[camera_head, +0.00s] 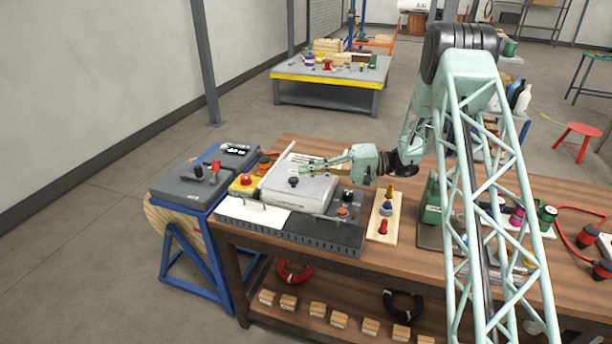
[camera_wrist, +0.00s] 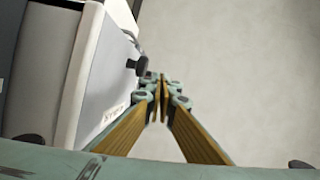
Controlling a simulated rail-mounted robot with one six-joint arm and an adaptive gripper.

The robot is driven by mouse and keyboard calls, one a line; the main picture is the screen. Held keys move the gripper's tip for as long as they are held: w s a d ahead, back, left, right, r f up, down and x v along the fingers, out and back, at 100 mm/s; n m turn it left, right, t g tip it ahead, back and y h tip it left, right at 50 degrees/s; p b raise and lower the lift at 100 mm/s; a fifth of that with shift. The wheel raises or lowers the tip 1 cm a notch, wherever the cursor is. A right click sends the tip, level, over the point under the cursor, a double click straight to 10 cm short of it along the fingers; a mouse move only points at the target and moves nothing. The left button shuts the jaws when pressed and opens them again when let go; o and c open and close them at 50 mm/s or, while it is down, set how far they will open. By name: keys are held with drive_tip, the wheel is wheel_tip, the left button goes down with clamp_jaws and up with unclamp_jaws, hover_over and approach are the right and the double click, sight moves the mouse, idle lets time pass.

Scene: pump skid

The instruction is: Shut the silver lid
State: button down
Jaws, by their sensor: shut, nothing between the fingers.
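The silver lid (camera_head: 300,187) is a pale grey panel with a black knob (camera_head: 293,181), on the unit at the left end of the bench. I cannot tell whether it lies fully down or stands partly raised. The lid's grey face (camera_wrist: 108,75) also fills the left of the wrist view, with its black knob (camera_wrist: 137,66) close to my fingertips. My gripper (camera_head: 304,162) is at the lid's far side, behind the knob in the head view. In the wrist view my gripper (camera_wrist: 159,80) has its fingertips together, with nothing between them. Contact with the lid is not clear.
A red button on a yellow box (camera_head: 245,180) is left of the lid. A dark vented strip (camera_head: 325,234) and a small panel with a black knob (camera_head: 347,197) lie in front and right. A wooden board with coloured knobs (camera_head: 384,215) stands further right.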

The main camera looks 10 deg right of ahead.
wheel_tip(320, 180, up, 7)
idle(0.5)
drive_tip(key=shift+d, duration=0.1)
drive_tip(key=s+a+r+n+g+h, duration=0.1)
drive_tip(key=s+a+r+g+h, duration=0.3)
drive_tip(key=s, duration=0.6)
drive_tip(key=s+a+r+t+h, duration=0.1)
drive_tip(key=s+a+r, duration=0.1)
drive_tip(key=s+r, duration=0.65)
drive_tip(key=s+a+r+n+g+h, duration=0.1)
drive_tip(key=s+a+r+g+h, duration=0.2)
drive_tip(key=s, duration=0.8)
drive_tip(key=s+d+r+t+h, duration=0.1)
drive_tip(key=s+d, duration=0.3)
drive_tip(key=s, duration=0.6)
drive_tip(key=s+d+r+t+h, duration=0.1)
drive_tip(key=s+d+t+h, duration=0.2)
drive_tip(key=s, duration=0.7)
drive_tip(key=s+d+r+t+h, duration=0.2)
drive_tip(key=s+d+h, duration=0.2)
drive_tip(key=s, duration=0.7)
drive_tip(key=shift+d+m, duration=0.4)
